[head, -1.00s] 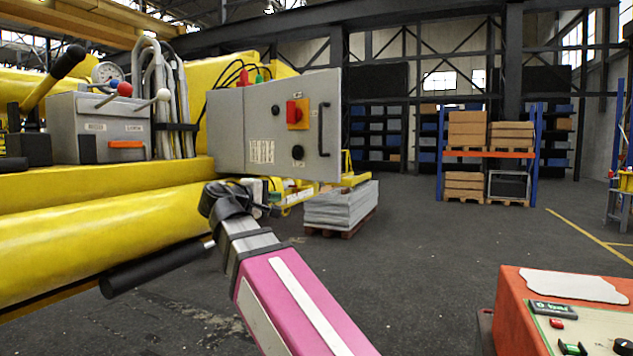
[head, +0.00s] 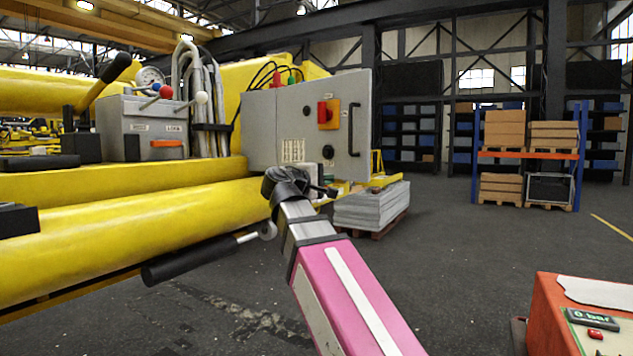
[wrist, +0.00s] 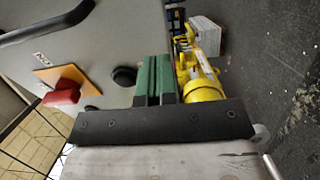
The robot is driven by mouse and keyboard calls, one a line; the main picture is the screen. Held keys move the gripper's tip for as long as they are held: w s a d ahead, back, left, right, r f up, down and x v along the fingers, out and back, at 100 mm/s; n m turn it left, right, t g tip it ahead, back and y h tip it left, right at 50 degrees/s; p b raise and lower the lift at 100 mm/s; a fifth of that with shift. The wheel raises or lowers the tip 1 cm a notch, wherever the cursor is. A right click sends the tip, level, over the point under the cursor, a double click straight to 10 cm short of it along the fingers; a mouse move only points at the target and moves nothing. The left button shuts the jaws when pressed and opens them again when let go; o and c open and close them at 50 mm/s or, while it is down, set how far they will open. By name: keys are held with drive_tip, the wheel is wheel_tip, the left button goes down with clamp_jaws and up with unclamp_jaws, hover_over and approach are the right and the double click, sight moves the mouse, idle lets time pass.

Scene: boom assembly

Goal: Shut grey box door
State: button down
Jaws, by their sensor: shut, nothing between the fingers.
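The grey box (head: 259,130) stands on the yellow boom in the head view. Its door (head: 342,112) faces me, with a red switch on an orange plate, a black knob and a black upright handle (head: 351,130) near its right edge. How far the door stands open is hard to tell. My gripper (head: 328,190) is low in front of the door, by its bottom edge. In the wrist view, its green fingers (wrist: 155,78) are together and empty, beside the door's black knob (wrist: 125,76). Whether they touch the door is unclear. The handle also shows at upper left (wrist: 45,22).
A grey lever box (head: 150,128) with coloured knobs stands left on the yellow boom (head: 120,230). A stack of grey sheets (head: 370,208) on a pallet lies behind my gripper. An orange control console (head: 570,315) is at lower right. The floor between is clear.

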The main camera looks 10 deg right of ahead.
sight(344, 176)
drive_tip(key=shift+x, duration=2.6)
drive_tip(key=shift+d, duration=0.1)
